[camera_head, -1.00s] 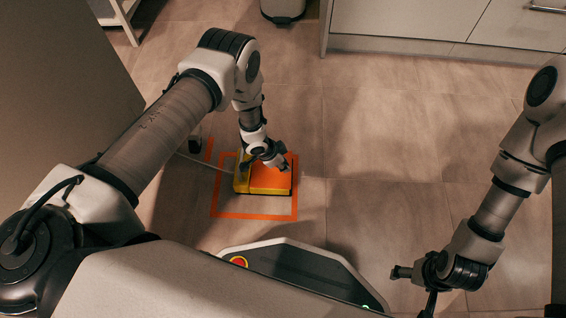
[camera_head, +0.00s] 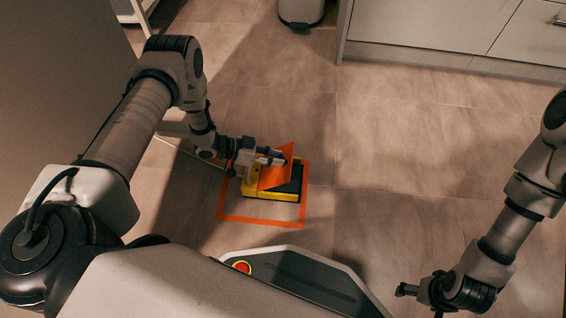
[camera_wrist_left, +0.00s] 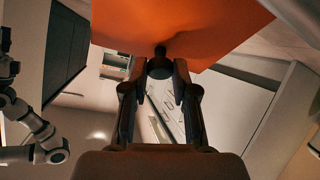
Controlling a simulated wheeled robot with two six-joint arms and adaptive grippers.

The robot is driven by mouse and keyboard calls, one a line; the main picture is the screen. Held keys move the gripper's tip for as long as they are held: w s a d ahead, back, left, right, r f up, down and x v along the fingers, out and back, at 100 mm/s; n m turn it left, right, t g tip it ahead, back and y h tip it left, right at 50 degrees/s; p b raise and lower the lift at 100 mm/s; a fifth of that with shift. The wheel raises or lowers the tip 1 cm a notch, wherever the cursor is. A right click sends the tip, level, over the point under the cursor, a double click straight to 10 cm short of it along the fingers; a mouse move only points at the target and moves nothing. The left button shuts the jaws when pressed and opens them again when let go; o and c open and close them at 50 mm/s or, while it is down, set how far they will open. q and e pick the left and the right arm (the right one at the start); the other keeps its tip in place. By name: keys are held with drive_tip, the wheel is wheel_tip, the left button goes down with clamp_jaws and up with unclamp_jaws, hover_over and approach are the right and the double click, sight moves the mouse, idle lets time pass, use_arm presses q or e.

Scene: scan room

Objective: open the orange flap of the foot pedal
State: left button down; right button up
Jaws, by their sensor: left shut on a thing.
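The foot pedal (camera_head: 249,190) is a yellow block with a dark inner part, on the floor inside an orange outline. Its orange flap (camera_head: 273,178) stands tilted up steeply, and the dark part shows on its right. My left gripper (camera_head: 276,157) is at the flap's upper left side, shut on a black knob. In the left wrist view, the knob (camera_wrist_left: 160,66) sits against the orange flap (camera_wrist_left: 185,28), between the fingertips (camera_wrist_left: 160,82). My right gripper (camera_head: 412,292) hangs low at the right, away from the pedal; its finger gap is unclear.
The orange floor outline (camera_head: 250,221) surrounds the pedal. Pale cabinets (camera_head: 430,30) and a bin (camera_head: 301,10) stand at the back. A dark panel (camera_head: 60,90) stands at the left. The floor right of the pedal is clear.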

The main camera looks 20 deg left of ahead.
use_arm(q)
drive_tip(key=shift+s+a+r+t+h+b, duration=0.2)
drive_tip(key=shift+s+a+h, duration=0.2)
drive_tip(key=shift+a, duration=0.85)
drive_tip(key=shift+s+a+r+t+h+b, duration=0.1)
drive_tip(key=shift+s+a+t+h, duration=0.2)
drive_tip(key=shift+a, duration=0.9)
drive_tip(key=shift+s+a+r+t+h+b, duration=0.15)
drive_tip(key=shift+s+a+h, duration=0.3)
drive_tip(key=shift+a, duration=0.8)
drive_tip(key=shift+w, duration=0.1)
drive_tip(key=shift+f, duration=0.1)
drive_tip(key=c, duration=0.9)
unclamp_jaws()
drive_tip(key=shift+f, duration=0.15)
drive_tip(key=shift+r, duration=0.2)
